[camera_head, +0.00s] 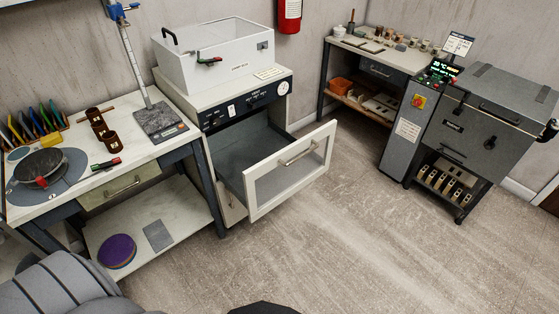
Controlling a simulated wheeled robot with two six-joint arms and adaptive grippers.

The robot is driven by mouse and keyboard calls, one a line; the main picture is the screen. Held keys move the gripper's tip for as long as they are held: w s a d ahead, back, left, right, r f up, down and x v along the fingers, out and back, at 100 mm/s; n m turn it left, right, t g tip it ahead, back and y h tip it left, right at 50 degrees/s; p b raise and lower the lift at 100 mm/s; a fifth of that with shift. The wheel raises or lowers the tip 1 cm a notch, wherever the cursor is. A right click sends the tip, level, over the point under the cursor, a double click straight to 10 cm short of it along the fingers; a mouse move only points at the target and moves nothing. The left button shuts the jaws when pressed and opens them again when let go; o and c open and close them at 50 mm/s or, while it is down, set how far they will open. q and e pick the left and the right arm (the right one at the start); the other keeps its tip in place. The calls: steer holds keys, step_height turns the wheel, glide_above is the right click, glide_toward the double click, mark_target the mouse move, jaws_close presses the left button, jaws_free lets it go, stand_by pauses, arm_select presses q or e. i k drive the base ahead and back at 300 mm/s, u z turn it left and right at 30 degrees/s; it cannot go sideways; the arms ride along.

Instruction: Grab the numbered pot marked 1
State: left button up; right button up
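No number 1 can be read on any pot from here. Brown pieces that look like small pots or cups (101,127) stand in a row on the left workbench. Several small pots or cups (400,46) stand on the back table, too small to read. Neither of my grippers is in view.
The left workbench (146,150) also carries a column stand with a scale (160,123). A white cabinet beside it has its glass-fronted drawer (290,170) pulled out over the floor. A grey kiln-like box (490,115) stands right. The middle floor (370,220) is clear.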

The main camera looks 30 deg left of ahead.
mark_target(93, 114)
steer(key=u, duration=2.25)
steer(key=k, duration=0.65)
steer(key=u, duration=0.35)
steer(key=i, duration=1.85)
steer(key=z, duration=0.9)
